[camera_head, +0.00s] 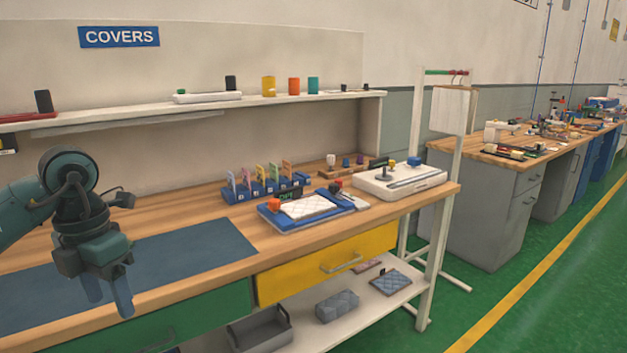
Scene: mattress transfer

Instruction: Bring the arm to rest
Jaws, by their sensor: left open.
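My left arm (70,190) comes in from the left over the workbench. My left gripper (108,292) points down with its two fingers apart and nothing between them, in front of the dark blue mat (205,250) and the bench's front edge. A small white quilted mattress (308,207) lies on a blue tray (283,225) right of the mat, well apart from the gripper. My right gripper does not show.
A blue rack (240,195) with coloured pieces and a white device (420,182) stand on the bench. A shelf (215,107) runs above. A yellow drawer (325,262) and a green drawer (190,320) sit under the bench top. The mat is bare.

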